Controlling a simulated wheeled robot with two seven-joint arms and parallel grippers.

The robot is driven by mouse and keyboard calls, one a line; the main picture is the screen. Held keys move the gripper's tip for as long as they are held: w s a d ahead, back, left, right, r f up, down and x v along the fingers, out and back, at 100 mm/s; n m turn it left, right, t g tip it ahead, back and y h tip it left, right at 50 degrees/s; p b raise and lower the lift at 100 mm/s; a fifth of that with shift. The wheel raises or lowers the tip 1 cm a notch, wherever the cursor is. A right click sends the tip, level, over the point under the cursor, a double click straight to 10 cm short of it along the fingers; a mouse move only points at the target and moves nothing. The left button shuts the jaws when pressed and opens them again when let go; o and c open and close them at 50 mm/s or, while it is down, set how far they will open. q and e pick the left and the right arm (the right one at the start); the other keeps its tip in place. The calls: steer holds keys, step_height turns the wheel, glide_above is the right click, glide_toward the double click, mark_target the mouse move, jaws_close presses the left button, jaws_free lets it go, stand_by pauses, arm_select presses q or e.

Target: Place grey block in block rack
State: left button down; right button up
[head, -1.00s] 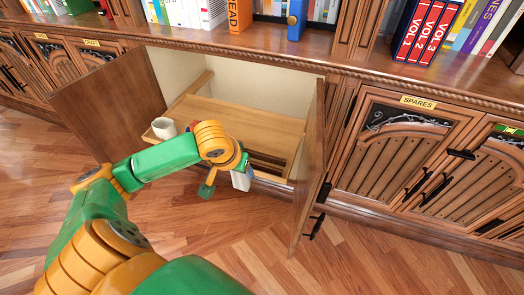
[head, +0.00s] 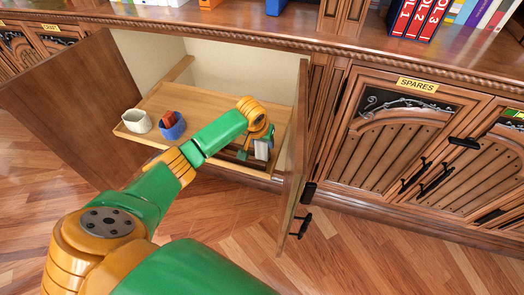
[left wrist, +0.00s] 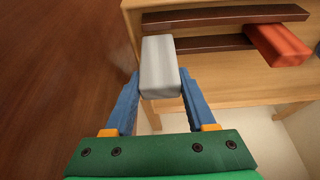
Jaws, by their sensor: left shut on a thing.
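My left gripper (left wrist: 160,90) is shut on the grey block (left wrist: 160,68), which sits between its blue fingers. In the head view the grey block (head: 262,150) hangs below my left wrist, at the right part of the wooden shelf (head: 203,102) inside the open cabinet. The block rack (left wrist: 215,43) shows in the left wrist view as two dark parallel bars on the shelf. A red block (left wrist: 282,45) lies at the right part of the rack. The grey block overlaps the rack's left end in that view; I cannot tell whether they touch. My right gripper is out of view.
A white mug (head: 137,120) and a blue cup (head: 172,126) with a reddish thing inside stand at the shelf's left front. The open doors, left (head: 80,105) and right (head: 293,160), flank the opening. The shelf's middle and back are clear.

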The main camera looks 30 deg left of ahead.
mark_target(262, 148)
arm_select(q)
step_height(262, 148, down, 3)
steer(key=shift+w+f+b, duration=0.1)
steer(key=shift+f+b, duration=0.05)
steer(key=shift+b, duration=0.4)
steer(key=shift+f, duration=0.1)
steer(key=shift+c, duration=1.1)
jaws_free()
steer(key=p+v, duration=0.5)
steer(key=v, duration=0.7)
steer(key=shift+r, duration=0.2)
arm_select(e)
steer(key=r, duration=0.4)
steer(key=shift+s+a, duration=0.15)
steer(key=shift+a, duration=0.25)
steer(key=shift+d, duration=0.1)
arm_select(q)
steer(key=shift+f, duration=0.1)
